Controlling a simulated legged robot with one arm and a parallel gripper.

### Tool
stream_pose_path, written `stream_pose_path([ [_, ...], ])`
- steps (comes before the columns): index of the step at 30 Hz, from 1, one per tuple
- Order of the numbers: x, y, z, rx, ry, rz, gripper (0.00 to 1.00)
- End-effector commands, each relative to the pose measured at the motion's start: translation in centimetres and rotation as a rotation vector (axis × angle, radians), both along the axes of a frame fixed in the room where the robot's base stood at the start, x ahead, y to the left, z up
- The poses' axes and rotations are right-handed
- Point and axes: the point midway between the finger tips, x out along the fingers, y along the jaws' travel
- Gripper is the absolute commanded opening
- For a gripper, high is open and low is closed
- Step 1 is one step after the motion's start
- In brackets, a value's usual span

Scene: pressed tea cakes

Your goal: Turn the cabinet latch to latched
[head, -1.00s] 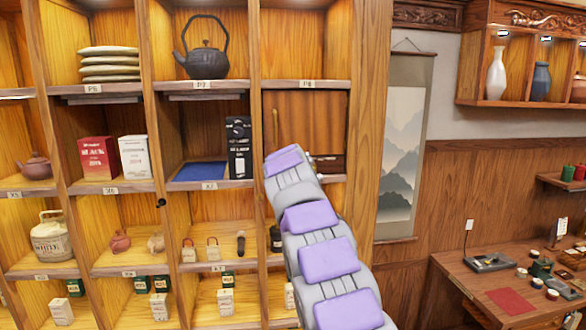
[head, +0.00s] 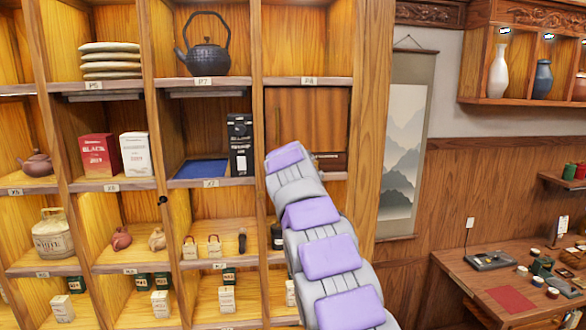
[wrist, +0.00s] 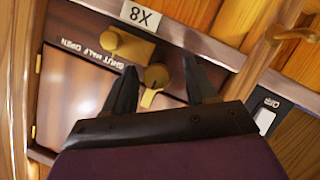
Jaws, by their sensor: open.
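The cabinet door (head: 290,118) is a brown panel filling the upper right compartment in the head view. An elongated brass piece (wrist: 115,42) lies beside the lettering. A rounded brass latch knob (wrist: 156,77) with a dark mark sits to its right. My gripper (wrist: 158,65) is open, its dark fingers on either side of the knob. I cannot tell whether they touch it. In the head view my arm hides the latch and gripper.
An upside-down X8 label (wrist: 138,15) is on the shelf edge close to the gripper. A black box (head: 240,145) stands in the compartment left of the door. A wooden upright (head: 367,120) borders the door's right side. A black kettle (head: 205,45) stands on the shelf above left.

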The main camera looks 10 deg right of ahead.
Motion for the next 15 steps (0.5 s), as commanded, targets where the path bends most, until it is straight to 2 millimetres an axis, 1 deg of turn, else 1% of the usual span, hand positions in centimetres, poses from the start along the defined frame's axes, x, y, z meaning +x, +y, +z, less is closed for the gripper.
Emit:
stream_pose_path([
  [4,-0.3,0.0,0.1,0.000,-0.001,0.000,0.57],
  [7,-0.9,0.2,0.4,0.000,-0.001,0.000,0.57],
  [15,-3.8,0.9,1.4,-0.002,-0.002,-0.001,0.57],
])
